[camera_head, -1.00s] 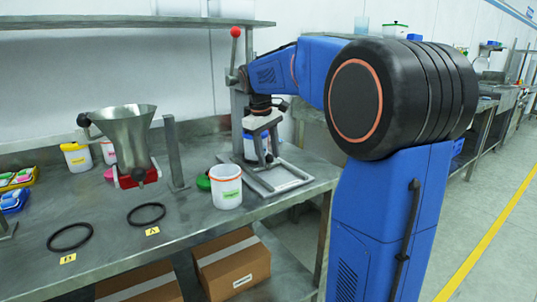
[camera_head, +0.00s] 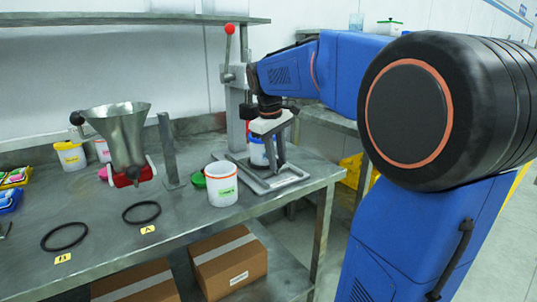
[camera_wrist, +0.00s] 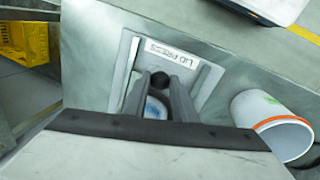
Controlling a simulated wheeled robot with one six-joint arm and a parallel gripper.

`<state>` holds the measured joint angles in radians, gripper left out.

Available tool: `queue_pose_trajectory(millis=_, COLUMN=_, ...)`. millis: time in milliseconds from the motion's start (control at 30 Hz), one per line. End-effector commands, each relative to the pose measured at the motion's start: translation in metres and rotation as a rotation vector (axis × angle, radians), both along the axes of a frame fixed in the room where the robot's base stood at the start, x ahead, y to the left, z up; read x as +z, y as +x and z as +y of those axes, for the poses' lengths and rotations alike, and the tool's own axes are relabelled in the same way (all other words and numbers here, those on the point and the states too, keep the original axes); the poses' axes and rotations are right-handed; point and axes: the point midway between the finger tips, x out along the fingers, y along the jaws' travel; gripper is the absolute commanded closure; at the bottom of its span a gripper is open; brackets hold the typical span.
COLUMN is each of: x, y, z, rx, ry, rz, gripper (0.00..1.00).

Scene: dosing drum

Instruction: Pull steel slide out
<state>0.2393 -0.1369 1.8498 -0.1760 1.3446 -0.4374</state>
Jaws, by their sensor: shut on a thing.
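The steel slide is at the lid press (camera_head: 236,105) on the bench, in the low steel frame (camera_head: 292,178) at its foot. My gripper (camera_head: 272,160) reaches down over this frame and hides most of the slide. In the wrist view, my gripper (camera_wrist: 160,85) is shut around a black knob (camera_wrist: 158,81), which appears to be the slide's. A white and blue tub (camera_head: 258,151) stands just behind the fingers. A bluish part of it shows between them. The "LID PRESS" label (camera_wrist: 170,53) lies beyond the knob.
An open white bucket with an orange rim (camera_head: 222,184) stands left of the frame, close to it. A steel funnel (camera_head: 122,135), a post (camera_head: 169,150) and two black rings (camera_head: 142,212) are further left.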

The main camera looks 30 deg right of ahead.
Motion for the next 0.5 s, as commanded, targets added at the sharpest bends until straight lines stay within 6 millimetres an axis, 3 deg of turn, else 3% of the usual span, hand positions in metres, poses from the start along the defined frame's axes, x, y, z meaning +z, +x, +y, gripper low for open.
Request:
queue_pose_trajectory(millis=233, x=0.001, y=-0.045, z=-0.002, rx=-0.002, ry=-0.001, rz=-0.003, gripper=1.0)
queue_pose_trajectory(millis=500, x=0.001, y=-0.066, z=-0.002, rx=0.0, ry=-0.001, rz=0.0, gripper=1.0)
